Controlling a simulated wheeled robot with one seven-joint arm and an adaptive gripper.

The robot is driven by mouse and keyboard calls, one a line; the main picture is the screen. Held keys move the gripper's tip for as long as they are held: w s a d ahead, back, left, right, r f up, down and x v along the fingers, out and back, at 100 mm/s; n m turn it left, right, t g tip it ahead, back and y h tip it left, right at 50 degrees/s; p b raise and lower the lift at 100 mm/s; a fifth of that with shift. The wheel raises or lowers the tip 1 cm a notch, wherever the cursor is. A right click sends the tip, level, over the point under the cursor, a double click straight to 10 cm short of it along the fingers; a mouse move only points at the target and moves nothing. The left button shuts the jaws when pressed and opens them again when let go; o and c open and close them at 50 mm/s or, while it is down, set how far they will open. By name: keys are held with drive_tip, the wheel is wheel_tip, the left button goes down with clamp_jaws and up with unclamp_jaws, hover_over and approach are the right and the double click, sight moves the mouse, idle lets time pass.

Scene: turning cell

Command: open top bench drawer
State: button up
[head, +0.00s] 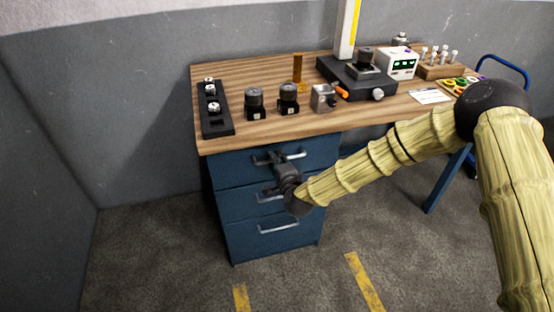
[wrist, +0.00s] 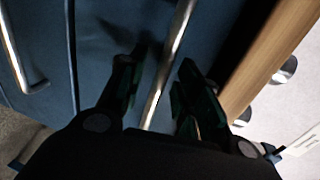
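The blue bench drawer unit stands under the left end of the wooden bench. Its top drawer (head: 232,169) looks shut, flush with the fronts below. The silver top handle (head: 298,155) is partly hidden by my gripper (head: 275,163). In the wrist view the handle bar (wrist: 174,45) runs between the two dark fingers of my gripper (wrist: 160,72). The fingers are apart, one on each side of the bar, with a visible gap on both sides. I cannot see any contact.
Lower drawers have handles too, the bottom handle (head: 279,227) and the middle one (head: 268,198) near my wrist. The bench top (head: 245,74) overhangs the drawers and carries a black tool rack (head: 216,120) and several tool holders. The floor before the drawers is clear.

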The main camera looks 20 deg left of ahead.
drive_tip(key=shift+w+a, duration=0.2)
drive_tip(key=shift+w, duration=0.1)
clamp_jaws()
drive_tip(key=shift+f, duration=0.1)
